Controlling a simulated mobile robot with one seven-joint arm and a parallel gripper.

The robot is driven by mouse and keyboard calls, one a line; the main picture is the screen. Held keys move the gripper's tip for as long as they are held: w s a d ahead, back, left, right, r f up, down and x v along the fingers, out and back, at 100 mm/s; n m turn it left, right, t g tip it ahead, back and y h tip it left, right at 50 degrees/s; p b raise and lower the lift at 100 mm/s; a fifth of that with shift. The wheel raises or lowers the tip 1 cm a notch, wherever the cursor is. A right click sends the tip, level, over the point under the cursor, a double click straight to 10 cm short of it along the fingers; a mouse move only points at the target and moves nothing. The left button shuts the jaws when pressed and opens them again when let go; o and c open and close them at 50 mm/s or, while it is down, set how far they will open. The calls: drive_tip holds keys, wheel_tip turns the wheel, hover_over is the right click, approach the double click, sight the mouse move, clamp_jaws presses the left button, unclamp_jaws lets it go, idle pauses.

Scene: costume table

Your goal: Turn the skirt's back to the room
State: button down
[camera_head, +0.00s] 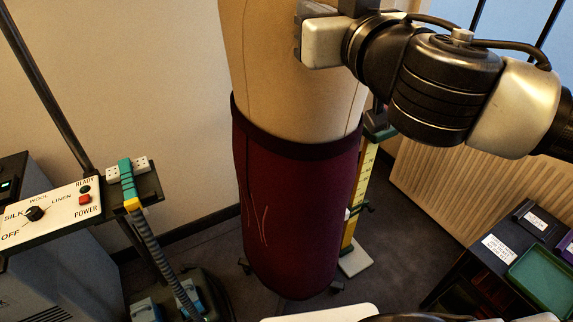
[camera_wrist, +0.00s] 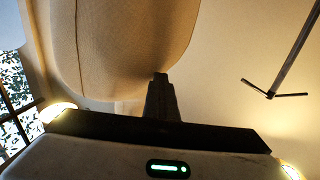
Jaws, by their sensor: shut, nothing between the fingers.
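The skirt (camera_head: 300,215) is dark maroon with a black waistband (camera_head: 290,143). It hangs upright around the lower part of a beige dress form (camera_head: 290,80). Thin pale lines (camera_head: 258,222) run down the skirt side facing the head camera. My gripper (camera_wrist: 160,82) is shut and empty in the wrist view, its dark fingers in front of the beige form (camera_wrist: 120,40). I cannot tell whether they touch it. In the head view my wrist is at the form's upper right, above the waistband, and the fingertips do not show. The skirt's far side is hidden.
A control panel (camera_head: 62,215) with a dial, a red power button and a grey hose (camera_head: 165,250) stands at left. A yellow ruled stand (camera_head: 362,190) is close behind the skirt's right side. A dark unit with a green tray (camera_head: 545,280) is at lower right.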

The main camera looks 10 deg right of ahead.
sight(335, 3)
drive_tip(key=d, duration=0.1)
drive_tip(key=d+r, duration=0.1)
drive_tip(key=d, duration=0.1)
drive_tip(key=shift+w+d+r+y, duration=0.1)
drive_tip(key=shift+d+y, duration=0.15)
drive_tip(key=shift+y, duration=0.05)
drive_tip(key=d+n+y+p, duration=0.1)
drive_tip(key=d+p, duration=0.1)
drive_tip(key=p, duration=0.1)
drive_tip(key=w+d+n+g+y+p, duration=0.1)
drive_tip(key=p, duration=0.3)
drive_tip(key=d+n+y+p, duration=0.1)
drive_tip(key=d+y+p, duration=0.1)
drive_tip(key=p, duration=0.2)
drive_tip(key=shift+w+d+f+g, duration=0.15)
drive_tip(key=shift+d+f+g, duration=0.15)
drive_tip(key=shift+d+g, duration=0.1)
drive_tip(key=shift+a, duration=0.15)
